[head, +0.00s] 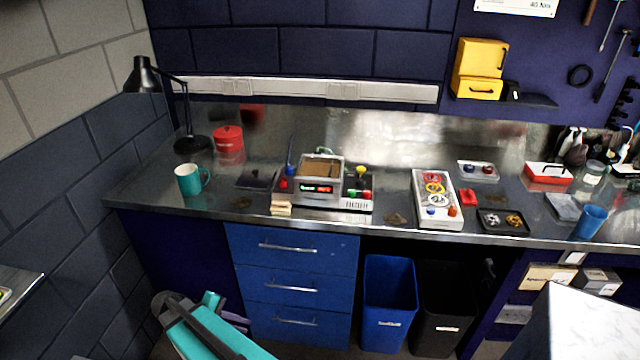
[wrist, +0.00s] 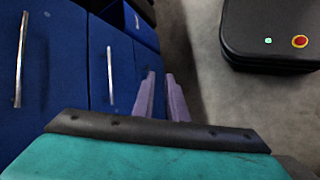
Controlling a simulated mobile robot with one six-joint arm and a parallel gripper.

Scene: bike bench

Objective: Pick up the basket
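On the bench stands a small silver machine (head: 316,188) with a red lit display. Its top is open and shows a brownish, mesh-like area (head: 321,167), which may be the basket; it is too small to tell for sure. No other clear basket shows in either view. My gripper (wrist: 161,76) has two pale purple fingers with a gap between them and nothing visible in the gap. It is low in front of the blue drawers, below the bench top and well away from the machine. In the head view it is mostly hidden behind my teal arm.
Blue drawers (head: 291,287) with metal handles are close to my arm. A blue bin (head: 389,300) and a black bin (head: 443,310) stand under the bench. A teal mug (head: 188,180), red tin (head: 228,140), black lamp (head: 192,143) and white parts tray (head: 436,205) flank the machine.

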